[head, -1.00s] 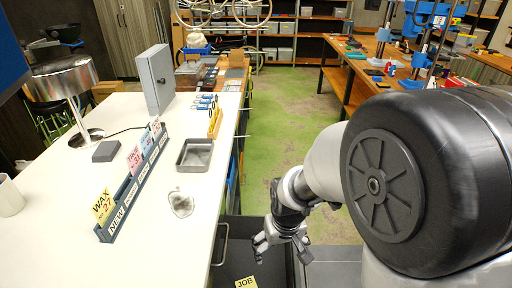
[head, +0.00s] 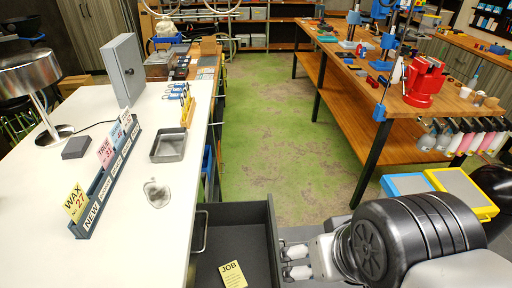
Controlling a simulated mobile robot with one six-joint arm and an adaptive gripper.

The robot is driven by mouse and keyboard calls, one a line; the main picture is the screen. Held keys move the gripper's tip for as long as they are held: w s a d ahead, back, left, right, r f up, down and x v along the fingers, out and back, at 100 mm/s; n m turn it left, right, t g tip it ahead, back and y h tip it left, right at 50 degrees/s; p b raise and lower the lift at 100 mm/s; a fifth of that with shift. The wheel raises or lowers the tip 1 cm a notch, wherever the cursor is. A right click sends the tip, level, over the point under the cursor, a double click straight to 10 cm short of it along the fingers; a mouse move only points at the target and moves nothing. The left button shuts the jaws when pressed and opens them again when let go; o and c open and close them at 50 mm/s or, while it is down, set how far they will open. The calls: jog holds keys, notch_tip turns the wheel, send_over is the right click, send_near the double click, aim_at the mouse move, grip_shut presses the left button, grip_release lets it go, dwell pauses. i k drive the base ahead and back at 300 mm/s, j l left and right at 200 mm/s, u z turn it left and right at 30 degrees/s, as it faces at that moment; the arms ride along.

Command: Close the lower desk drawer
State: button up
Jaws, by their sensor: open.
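The lower desk drawer (head: 235,214) is pulled out to the right from under the white desk (head: 140,225). It is dark grey, and a yellow JOB card (head: 232,274) lies inside. Its front panel (head: 274,235) is the right-hand wall. My gripper (head: 283,262) is open and empty, just outside that panel at the right, with its two fingers pointing left at it. I cannot tell whether the fingertips touch the panel. The outer face of the panel, with any handle on it, is hidden from this view.
A pale handle (head: 204,232) shows on the desk's side above the drawer. A metal tray (head: 169,146), a label rack (head: 105,185) and a lamp (head: 46,78) stand on the desk. Blue and yellow bins (head: 464,187) stand at the right. Green floor (head: 270,130) is clear beyond.

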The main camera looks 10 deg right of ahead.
aim_at(245, 232)
jog(key=k+l+u, duration=0.15)
jog(key=l+u, duration=0.15)
jog(key=l, duration=0.15)
jog(key=k+l+u, duration=0.15)
jog(key=l+u, duration=0.15)
jog(key=l, duration=0.15)
jog(key=k+l+u, duration=0.3)
jog(key=i+l+z, duration=0.15)
jog(key=i, duration=0.3)
jog(key=i+l+z, duration=0.2)
jog(key=i, duration=0.2)
